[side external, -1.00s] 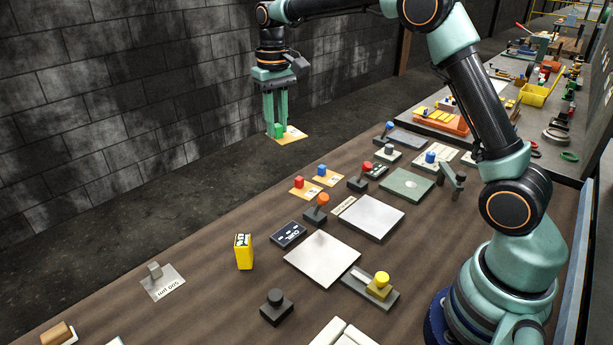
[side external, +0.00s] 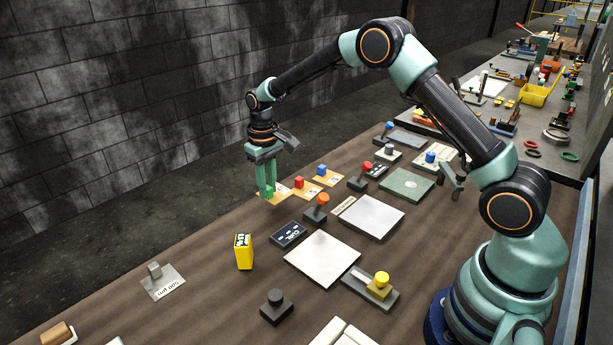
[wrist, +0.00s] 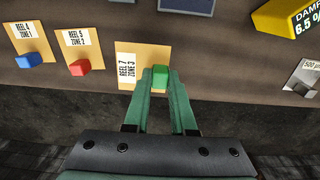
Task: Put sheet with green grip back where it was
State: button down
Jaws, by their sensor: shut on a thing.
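The sheet with the green grip (side external: 280,199) is a small orange-tan card at the bench's far edge, left of the red-grip sheet in the side view. In the wrist view its printed label (wrist: 126,68) reads REEL 7 ZONE 3. My gripper (side external: 267,192) points down, with its fingers shut on the green grip (wrist: 160,77). The sheet is at or just above the bench top; I cannot tell if it touches. The fingers hide part of the grip.
Similar sheets with a red grip (side external: 299,183) and a blue grip (side external: 321,169) lie in line beside it. An orange-knobbed block (side external: 322,200), a dark label plate (side external: 289,235) and a yellow block (side external: 244,252) stand nearby. Bare bench lies left of the sheet.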

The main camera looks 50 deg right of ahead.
aim_at(269, 201)
jog(key=shift+f, duration=2.35)
jog(key=shift+f, duration=0.15)
jog(key=c, duration=0.7)
grip_release()
jog(key=shift+c, duration=0.2)
